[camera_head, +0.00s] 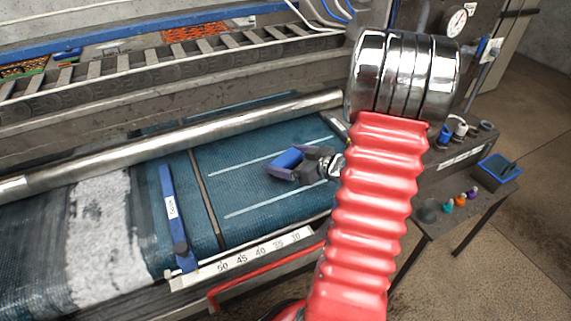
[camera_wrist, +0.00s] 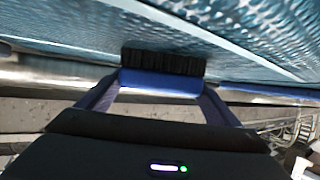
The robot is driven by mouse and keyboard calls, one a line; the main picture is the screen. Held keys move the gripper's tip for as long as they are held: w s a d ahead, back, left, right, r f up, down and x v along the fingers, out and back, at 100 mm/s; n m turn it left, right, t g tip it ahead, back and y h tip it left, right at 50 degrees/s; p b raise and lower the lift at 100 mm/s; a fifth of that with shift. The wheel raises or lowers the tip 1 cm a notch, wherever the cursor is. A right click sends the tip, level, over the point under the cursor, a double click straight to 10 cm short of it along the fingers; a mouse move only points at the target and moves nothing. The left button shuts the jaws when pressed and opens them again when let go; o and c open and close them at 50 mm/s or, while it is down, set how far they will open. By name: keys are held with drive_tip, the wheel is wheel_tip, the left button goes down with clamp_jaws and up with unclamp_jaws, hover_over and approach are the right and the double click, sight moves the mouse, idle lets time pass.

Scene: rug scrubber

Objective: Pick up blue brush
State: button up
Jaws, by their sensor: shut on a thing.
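The blue brush (camera_head: 287,158) is between the jaws of my gripper (camera_head: 291,168) over the teal belt in the head view. In the wrist view the blue brush (camera_wrist: 160,82) spans both fingertips of my gripper (camera_wrist: 158,90), its dark bristles pointing up in the picture toward the belt. My gripper is shut on the brush. I cannot tell whether the bristles touch the belt. My red ribbed arm hides part of the belt's right end.
The teal belt (camera_head: 235,160) runs below a metal roller (camera_head: 170,143). A blue labelled bar (camera_head: 172,208) lies across it at left, near a numbered scale (camera_head: 260,252). A red rail (camera_head: 262,276) runs along the front. A side table at right holds small coloured items (camera_head: 460,199) and a bin (camera_head: 497,172).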

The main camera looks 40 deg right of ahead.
sight(286, 157)
drive_tip(key=shift+r, duration=0.15)
drive_tip(key=shift+c, duration=0.5)
wheel_tip(286, 157, up, 10)
drive_tip(key=shift+f, duration=0.1)
idle(0.7)
